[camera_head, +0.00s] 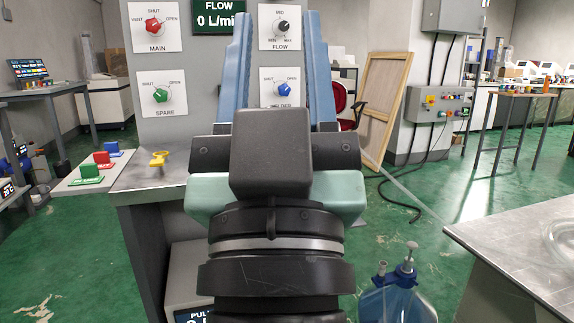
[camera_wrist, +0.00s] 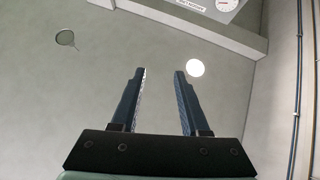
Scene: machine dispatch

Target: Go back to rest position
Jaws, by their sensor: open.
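My gripper (camera_head: 277,70) is raised in front of the grey control panel in the head view, its two blue fingers pointing up and spread apart. It is open with nothing between the fingers. In the wrist view my gripper (camera_wrist: 160,75) points toward a plain grey wall and ceiling (camera_wrist: 120,60), with a bright round lamp (camera_wrist: 195,68) just beyond the right fingertip. My wrist and gripper body hide the lower middle of the panel and part of the bench.
The panel carries a red MAIN knob (camera_head: 153,26), a green SPARE knob (camera_head: 161,94), a black FLOW knob (camera_head: 283,26) and a blue knob (camera_head: 285,89). A yellow piece (camera_head: 158,159) lies on the bench (camera_head: 135,178). A metal table (camera_head: 510,235) stands right; a blue jug (camera_head: 398,300) is below.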

